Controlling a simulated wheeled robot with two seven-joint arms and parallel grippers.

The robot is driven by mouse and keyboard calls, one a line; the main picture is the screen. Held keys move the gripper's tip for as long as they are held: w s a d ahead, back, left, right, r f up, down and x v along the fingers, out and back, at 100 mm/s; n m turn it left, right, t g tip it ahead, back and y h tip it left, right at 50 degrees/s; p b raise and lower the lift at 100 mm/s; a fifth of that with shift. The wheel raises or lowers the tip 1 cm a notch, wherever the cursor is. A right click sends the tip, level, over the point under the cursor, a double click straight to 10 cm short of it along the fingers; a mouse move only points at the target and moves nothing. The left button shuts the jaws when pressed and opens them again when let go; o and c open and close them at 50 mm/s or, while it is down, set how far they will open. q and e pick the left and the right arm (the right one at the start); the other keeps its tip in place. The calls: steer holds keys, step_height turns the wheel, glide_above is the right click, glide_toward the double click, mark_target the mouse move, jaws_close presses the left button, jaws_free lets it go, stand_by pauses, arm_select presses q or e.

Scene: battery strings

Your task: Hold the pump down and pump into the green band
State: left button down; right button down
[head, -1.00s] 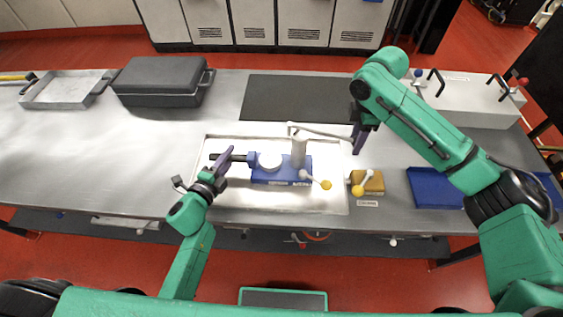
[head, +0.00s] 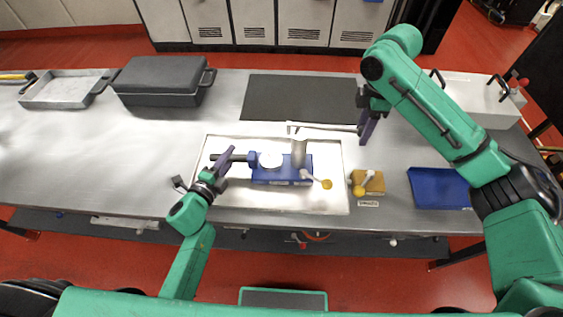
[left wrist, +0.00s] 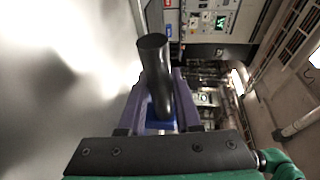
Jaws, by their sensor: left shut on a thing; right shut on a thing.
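The blue pump (head: 282,172) sits in a shallow light metal tray (head: 232,200). It has a round white-faced gauge (head: 270,160), too small to read, so I cannot make out the green band. A grey cylinder (head: 299,152) rises at its right, with a pale lever (head: 325,128) running right from its top, nearly level. My left gripper (head: 228,158) is shut on the black bar handle (head: 242,157) at the pump's left; that handle (left wrist: 155,70) stands between the fingers in the left wrist view. My right gripper (head: 365,131) is shut on the lever's right end.
A brass-coloured block (head: 370,184) with a yellow-knobbed lever stands right of the tray. A blue tray (head: 438,188) lies further right. A dark mat (head: 300,102), black case (head: 165,80) and white box (head: 480,100) line the back. The table's left part is clear.

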steer(key=shift+w+d+r, duration=0.1)
steer(key=shift+d+r, duration=0.05)
steer(key=shift+d, duration=0.05)
steer(key=shift+r, duration=2)
